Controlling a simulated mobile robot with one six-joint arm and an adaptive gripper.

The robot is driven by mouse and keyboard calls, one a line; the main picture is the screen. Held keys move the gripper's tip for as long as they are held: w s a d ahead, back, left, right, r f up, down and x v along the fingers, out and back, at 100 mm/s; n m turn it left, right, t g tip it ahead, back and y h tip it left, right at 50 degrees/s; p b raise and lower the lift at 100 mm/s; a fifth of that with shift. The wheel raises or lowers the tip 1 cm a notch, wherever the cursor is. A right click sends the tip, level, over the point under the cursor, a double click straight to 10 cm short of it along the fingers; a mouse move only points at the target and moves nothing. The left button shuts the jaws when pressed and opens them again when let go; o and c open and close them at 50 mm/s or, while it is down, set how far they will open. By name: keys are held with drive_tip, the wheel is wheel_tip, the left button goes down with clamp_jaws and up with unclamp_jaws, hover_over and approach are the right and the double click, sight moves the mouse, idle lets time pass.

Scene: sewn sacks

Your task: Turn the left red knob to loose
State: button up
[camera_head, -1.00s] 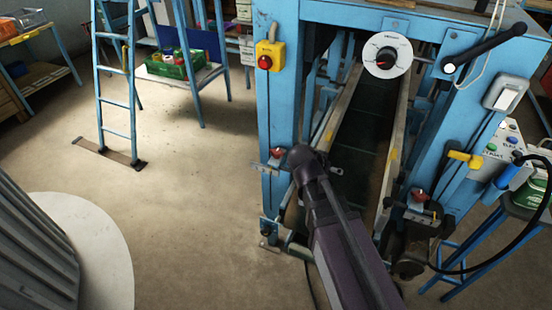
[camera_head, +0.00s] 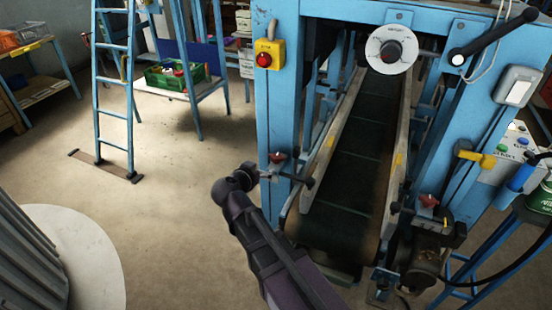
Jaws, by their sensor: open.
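The left red knob (camera_head: 277,157) sits on a dark bracket on the front left post of the blue machine (camera_head: 277,110). A dark rod runs from this bracket to the right. A second red knob (camera_head: 429,200) sits on a similar bracket on the right side. My dark arm rises from the bottom of the picture, and its wrist is just left of and slightly below the left knob. A gap shows between the wrist and the knob. My gripper's fingers do not show; the wrist seems to hide them.
A conveyor belt (camera_head: 355,170) runs between the posts. A white dial (camera_head: 391,49) and a black lever (camera_head: 495,36) are above it. A yellow box with a red button (camera_head: 269,54) is on the left post. A blue ladder (camera_head: 114,80) stands left; open floor lies between.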

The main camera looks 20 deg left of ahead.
sight(276, 157)
drive_tip(key=shift+w, duration=0.15)
drive_tip(key=b+x, duration=0.5)
drive_tip(key=x, duration=0.8)
drive_tip(key=shift+w+d+f, duration=0.1)
drive_tip(key=shift+w+f, duration=0.15)
drive_tip(key=c, duration=0.8)
